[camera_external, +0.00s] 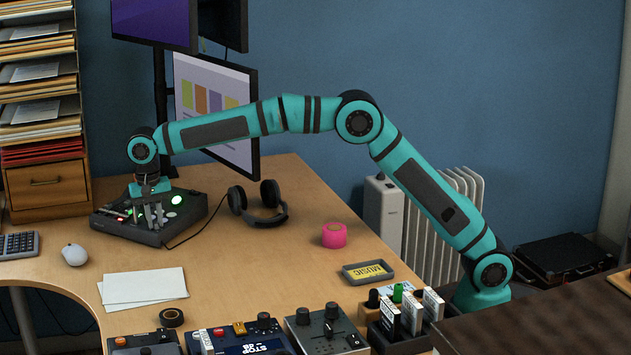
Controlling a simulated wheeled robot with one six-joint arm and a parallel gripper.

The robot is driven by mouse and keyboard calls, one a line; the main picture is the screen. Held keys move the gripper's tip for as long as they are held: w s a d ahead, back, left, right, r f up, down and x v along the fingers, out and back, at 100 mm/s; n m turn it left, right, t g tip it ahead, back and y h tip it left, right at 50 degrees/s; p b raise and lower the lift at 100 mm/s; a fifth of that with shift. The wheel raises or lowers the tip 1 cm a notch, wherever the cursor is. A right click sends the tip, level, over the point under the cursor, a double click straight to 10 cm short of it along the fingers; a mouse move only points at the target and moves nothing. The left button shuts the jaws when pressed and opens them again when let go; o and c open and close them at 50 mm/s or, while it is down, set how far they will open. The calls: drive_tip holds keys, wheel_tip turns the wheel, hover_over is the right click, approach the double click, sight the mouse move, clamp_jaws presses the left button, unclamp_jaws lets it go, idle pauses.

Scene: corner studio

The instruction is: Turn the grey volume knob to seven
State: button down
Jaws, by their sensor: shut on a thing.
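My gripper (153,218) points straight down over the dark control box (187,222) at the back left of the desk. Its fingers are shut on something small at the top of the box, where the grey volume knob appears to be. The knob is mostly hidden by the fingers and too small to make out, so its pointer and setting cannot be read. A lit green button (176,200) shows on the box to the right of the fingers, and small red and green lights show to their left.
Black headphones (262,206) lie right of the box, with a cable running beside it. A monitor (236,120) stands behind. A white mouse (75,254) and paper sheets (145,286) lie in front. Several devices line the front edge.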

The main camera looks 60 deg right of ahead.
drive_tip(key=shift+r, duration=0.1)
drive_tip(key=c, duration=1.4)
unclamp_jaws()
drive_tip(key=shift+o, duration=0.2)
wheel_tip(320, 180, up, 17)
drive_tip(key=shift+w+a, duration=0.35)
drive_tip(key=shift+w, duration=0.05)
drive_tip(key=shift+r, duration=0.15)
